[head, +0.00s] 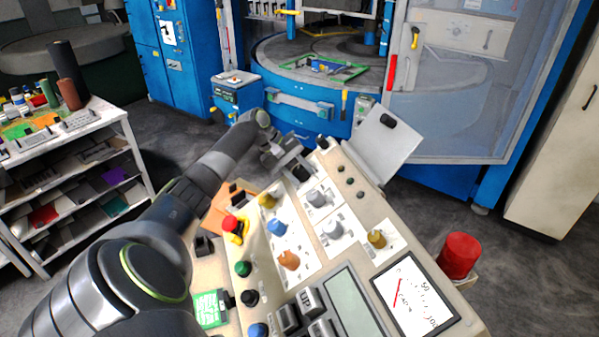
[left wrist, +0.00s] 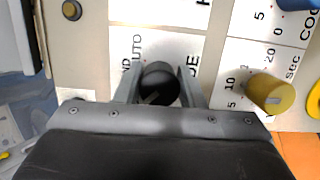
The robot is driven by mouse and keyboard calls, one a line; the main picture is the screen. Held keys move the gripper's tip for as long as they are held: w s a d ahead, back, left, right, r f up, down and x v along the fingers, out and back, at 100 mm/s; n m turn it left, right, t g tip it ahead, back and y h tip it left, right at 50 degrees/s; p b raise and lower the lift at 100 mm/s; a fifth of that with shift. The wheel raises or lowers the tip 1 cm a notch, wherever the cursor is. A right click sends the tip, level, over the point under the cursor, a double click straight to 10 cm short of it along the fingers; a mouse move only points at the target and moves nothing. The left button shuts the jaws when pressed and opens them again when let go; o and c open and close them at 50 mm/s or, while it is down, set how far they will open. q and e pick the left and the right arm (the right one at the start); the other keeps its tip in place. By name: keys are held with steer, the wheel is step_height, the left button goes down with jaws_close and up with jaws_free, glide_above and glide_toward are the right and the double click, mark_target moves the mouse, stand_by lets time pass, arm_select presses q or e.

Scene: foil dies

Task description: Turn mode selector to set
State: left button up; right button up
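In the head view my left gripper (head: 294,165) is at the far left corner of the slanted control panel (head: 348,186). My right gripper is not in view.
A yellow knob (left wrist: 270,92) on a dial plate sits close to the right finger. The panel also carries grey knobs (head: 332,229), a blue knob (head: 277,226), a red emergency button (head: 231,223) and a meter (head: 414,297). A tilted grey plate (head: 384,146) stands behind the panel.

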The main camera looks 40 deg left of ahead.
arm_select(q)
steer(key=o, duration=0.5)
steer(key=shift+a, duration=0.1)
steer(key=shift+c, duration=0.2)
steer(key=shift+r, duration=0.1)
steer(key=shift+s+a+r, duration=0.15)
steer(key=shift+a+r, duration=0.05)
steer(key=shift+a, duration=0.05)
steer(key=b+v, duration=0.6)
steer(key=v, duration=1)
steer(key=shift+r, duration=0.25)
